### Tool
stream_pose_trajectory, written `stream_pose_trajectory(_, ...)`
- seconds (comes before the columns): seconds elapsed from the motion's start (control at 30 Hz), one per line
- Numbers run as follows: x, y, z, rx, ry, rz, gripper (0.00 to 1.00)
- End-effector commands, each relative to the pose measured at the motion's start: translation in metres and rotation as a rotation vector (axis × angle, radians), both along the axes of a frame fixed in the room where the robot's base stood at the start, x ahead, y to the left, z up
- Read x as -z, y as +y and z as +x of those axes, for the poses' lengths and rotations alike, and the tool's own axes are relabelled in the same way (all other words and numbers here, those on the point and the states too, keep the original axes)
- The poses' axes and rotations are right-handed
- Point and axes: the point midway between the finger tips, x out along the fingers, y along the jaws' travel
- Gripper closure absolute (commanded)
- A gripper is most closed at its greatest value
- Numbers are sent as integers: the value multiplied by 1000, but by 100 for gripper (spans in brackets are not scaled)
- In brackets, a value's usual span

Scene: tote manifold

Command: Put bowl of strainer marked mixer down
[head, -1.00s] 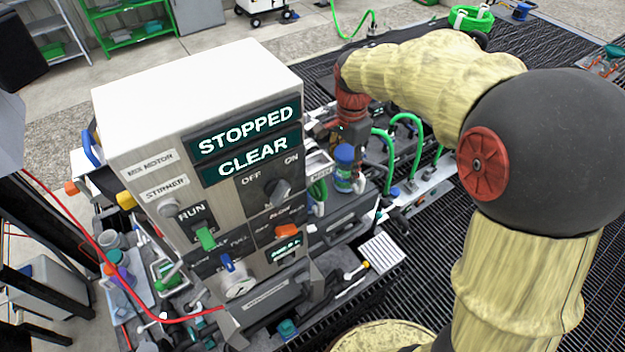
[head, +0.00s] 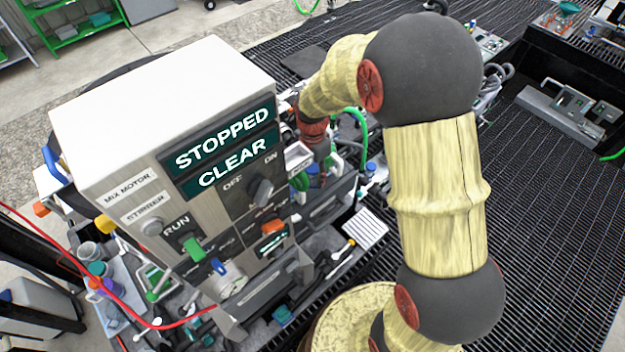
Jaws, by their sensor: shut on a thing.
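My gripper (head: 319,148) is at the low end of my arm, just right of the control cabinet, over the crowded bench. It is shut, with the strainer bowl as the likely thing in it; the fingers and their contact are too small and covered to make out. A small blue part (head: 313,169) shows right below the gripper. I cannot tell whether it belongs to the bowl or to a vessel standing there. No mixer marking can be read on it.
The control cabinet (head: 165,95) reads STOPPED and CLEAR and blocks the view left of my gripper. Green hoses (head: 361,128) rise close on the right. A pale ribbed plate (head: 362,228) lies in front. Open dark grating (head: 545,235) spreads to the right.

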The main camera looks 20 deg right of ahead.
Motion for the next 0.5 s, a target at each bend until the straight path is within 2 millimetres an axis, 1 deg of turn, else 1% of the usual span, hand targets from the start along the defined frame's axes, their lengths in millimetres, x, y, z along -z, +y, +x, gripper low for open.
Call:
stream_pose_trajectory(0.17, 12, 0, 0, 0, 1, 1, 82)
stream_pose_trajectory(0.33, 35, 0, -1, 0, 2, 0, 82)
stream_pose_trajectory(0.4, 40, 0, 0, 0, 0, 0, 82)
stream_pose_trajectory(0.5, 41, 0, 0, 0, -1, -1, 82)
